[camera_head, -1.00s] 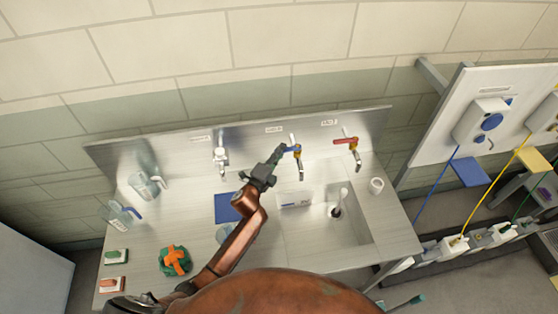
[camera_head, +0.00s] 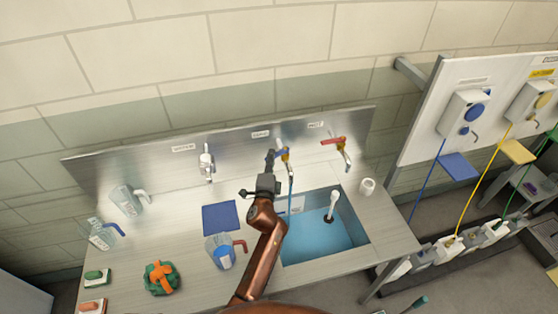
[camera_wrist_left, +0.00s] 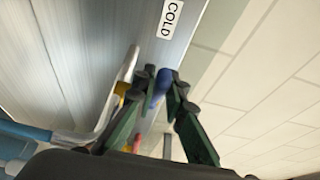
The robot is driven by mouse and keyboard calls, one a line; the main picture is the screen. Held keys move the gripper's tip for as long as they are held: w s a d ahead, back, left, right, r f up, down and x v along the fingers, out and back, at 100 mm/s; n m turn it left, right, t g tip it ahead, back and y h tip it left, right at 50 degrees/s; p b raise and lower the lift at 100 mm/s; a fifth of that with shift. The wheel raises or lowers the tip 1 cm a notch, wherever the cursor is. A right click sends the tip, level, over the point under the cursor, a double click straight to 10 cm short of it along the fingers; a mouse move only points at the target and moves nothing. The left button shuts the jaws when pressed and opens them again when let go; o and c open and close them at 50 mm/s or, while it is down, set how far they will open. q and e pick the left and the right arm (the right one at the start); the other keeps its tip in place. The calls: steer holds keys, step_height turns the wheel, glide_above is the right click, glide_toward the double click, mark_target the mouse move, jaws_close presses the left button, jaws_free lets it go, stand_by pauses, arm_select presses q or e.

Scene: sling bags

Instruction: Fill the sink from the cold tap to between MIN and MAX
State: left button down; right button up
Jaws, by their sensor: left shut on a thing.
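The cold tap (camera_head: 291,168) has a blue lever (camera_head: 281,152), and a thin stream runs from its spout into the sink (camera_head: 362,240). Blue water (camera_head: 318,238) covers the sink floor. A white upright pipe (camera_head: 333,203) stands in it. A pale plate on the sink's back wall is too small to read, so I cannot tell the level against MIN and MAX. My left gripper (camera_head: 271,160) is at the lever. In the wrist view its fingers (camera_wrist_left: 164,82) are shut on the blue lever, beside the COLD label (camera_wrist_left: 170,18).
A red-handled tap (camera_head: 335,143) is to the right and another tap (camera_head: 207,162) to the left. Jugs, including a red-handled one (camera_head: 222,252), a blue mat (camera_head: 221,218) and an orange-green object (camera_head: 161,277) sit left of the sink. A white cup (camera_head: 367,186) stands right.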

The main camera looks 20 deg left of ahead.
arm_select(q)
steer(key=c, duration=2.3)
jaws_free()
steer(key=shift+d, duration=0.1)
steer(key=shift+o, duration=0.9)
steer(key=shift+s, duration=0.1)
steer(key=shift+o, duration=0.7)
steer(key=shift+s, duration=0.2)
steer(key=v, duration=0.7)
arm_select(e)
steer(key=w, duration=0.3)
steer(key=shift+r, duration=0.1)
